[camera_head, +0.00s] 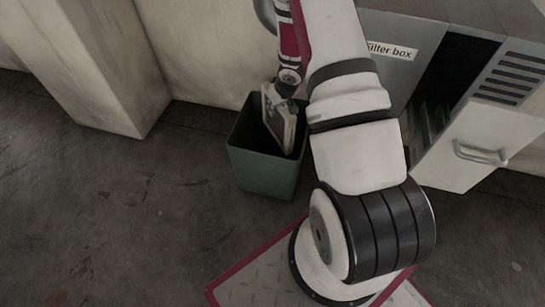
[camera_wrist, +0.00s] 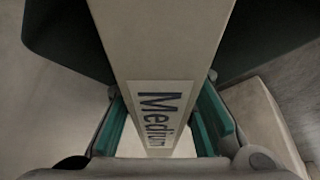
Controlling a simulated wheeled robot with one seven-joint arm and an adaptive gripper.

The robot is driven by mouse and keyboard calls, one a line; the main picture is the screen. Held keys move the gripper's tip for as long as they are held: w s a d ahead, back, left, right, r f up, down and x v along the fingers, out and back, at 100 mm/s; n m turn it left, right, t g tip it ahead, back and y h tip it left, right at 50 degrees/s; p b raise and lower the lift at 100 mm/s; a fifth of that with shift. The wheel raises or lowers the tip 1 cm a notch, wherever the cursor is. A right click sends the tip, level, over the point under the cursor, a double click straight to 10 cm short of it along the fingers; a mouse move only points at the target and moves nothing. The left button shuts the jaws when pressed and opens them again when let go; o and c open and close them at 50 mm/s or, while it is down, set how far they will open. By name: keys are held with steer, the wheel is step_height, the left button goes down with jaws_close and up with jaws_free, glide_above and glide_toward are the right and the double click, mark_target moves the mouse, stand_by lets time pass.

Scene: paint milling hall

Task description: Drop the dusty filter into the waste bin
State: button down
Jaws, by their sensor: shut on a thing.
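The dusty filter (camera_head: 283,121) is a flat pale panel, held upright and slightly tilted at the mouth of the waste bin. In the wrist view it is a long beige slab (camera_wrist: 160,45) with a label reading "Medium". My gripper (camera_wrist: 168,130) is shut on the filter, with a teal finger on each side of it. In the head view my gripper (camera_head: 283,92) is above the bin, partly hidden by its own wrist. The waste bin (camera_head: 262,176) is dark green and open-topped, on the floor. Its dark walls also show in the wrist view (camera_wrist: 68,30). The bin's bottom is hidden.
A grey filter box (camera_head: 391,55), labelled so, stands at right with its door (camera_head: 470,145) open and dark slots inside. A pale wall pillar (camera_head: 95,65) stands at left. The floor left of the bin is clear.

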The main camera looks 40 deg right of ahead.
steer(key=shift+f, duration=0.1)
steer(key=c, duration=1.2)
jaws_free()
steer(key=shift+c, duration=0.2)
steer(key=v, duration=1)
steer(key=shift+s, duration=0.15)
steer(key=shift+v, duration=0.95)
